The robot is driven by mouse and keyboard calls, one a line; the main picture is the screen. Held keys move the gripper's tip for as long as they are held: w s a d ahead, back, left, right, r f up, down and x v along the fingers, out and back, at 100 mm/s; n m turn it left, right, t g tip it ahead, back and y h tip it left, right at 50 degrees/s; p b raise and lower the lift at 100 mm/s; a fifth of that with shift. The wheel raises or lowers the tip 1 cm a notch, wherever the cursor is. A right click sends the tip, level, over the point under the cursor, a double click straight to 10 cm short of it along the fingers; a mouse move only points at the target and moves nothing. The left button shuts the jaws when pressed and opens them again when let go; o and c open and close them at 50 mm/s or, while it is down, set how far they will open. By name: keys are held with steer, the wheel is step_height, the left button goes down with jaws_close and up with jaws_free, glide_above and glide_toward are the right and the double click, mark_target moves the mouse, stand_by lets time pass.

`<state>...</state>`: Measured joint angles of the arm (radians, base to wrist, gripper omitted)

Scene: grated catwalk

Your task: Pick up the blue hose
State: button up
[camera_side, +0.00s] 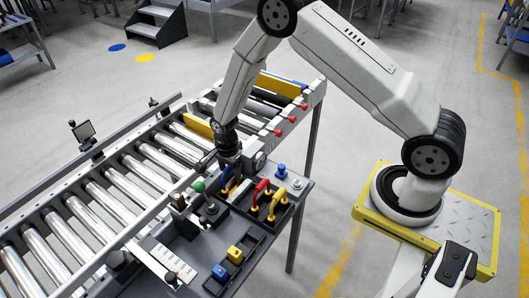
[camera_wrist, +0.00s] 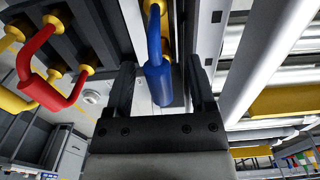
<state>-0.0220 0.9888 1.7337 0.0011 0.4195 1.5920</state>
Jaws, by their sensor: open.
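The blue hose (camera_wrist: 157,75) is a short curved blue piece with yellow end fittings. In the wrist view it lies between the two dark fingers of my gripper (camera_wrist: 160,66), which are open with gaps on both sides. In the side view my gripper (camera_side: 228,165) is low over the left end of the black rack, and the blue hose (camera_side: 232,182) shows just under it, partly hidden. The red hose (camera_side: 261,191) and the yellow hose (camera_side: 277,203) stand to its right in the same rack; the red hose (camera_wrist: 42,62) is at the left in the wrist view.
The rack stands on a dark bench (camera_side: 190,245) beside a roller conveyor (camera_side: 130,180). A green knob (camera_side: 199,186) is close left of my gripper. A blue knob (camera_side: 281,170) is to the right. Blue and yellow blocks (camera_side: 228,262) sit in a front tray.

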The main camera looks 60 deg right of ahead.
steer(key=shift+f, duration=0.35)
steer(key=shift+c, duration=0.2)
jaws_close()
